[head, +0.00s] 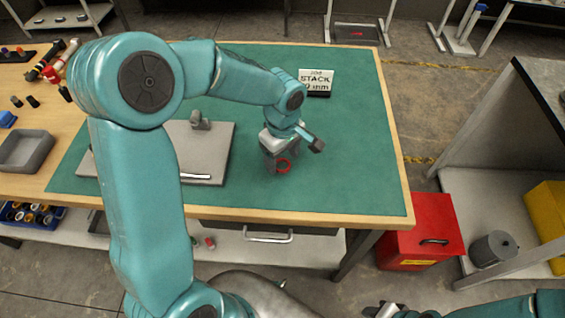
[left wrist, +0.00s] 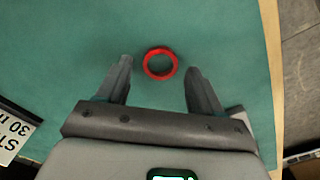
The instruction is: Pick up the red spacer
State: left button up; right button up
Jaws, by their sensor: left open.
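The red spacer (head: 284,167) is a ring lying flat on the green mat, near the front middle of the workbench. My left gripper (head: 275,158) is over it, pointing down, and hides part of it in the head view. In the left wrist view the whole red spacer (left wrist: 160,63) shows, with bare mat in its hole. The left gripper (left wrist: 158,68) is open, with one finger on each side of the ring and a gap on both sides. My right gripper (head: 384,310) shows only partly at the bottom edge of the head view, and its jaws are unclear.
A sign reading "STACK" (head: 316,78) stands at the back of the mat (head: 350,135). A grey plate (head: 222,150) with fittings lies left of the gripper. A grey tray (head: 25,150) is far left. A red box (head: 420,225) stands on the floor at right. The mat's right side is clear.

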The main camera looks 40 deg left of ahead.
pick_arm(q)
jog(key=shift+s+f, duration=0.1)
jog(key=shift+f, duration=0.45)
jog(key=c, duration=1.1)
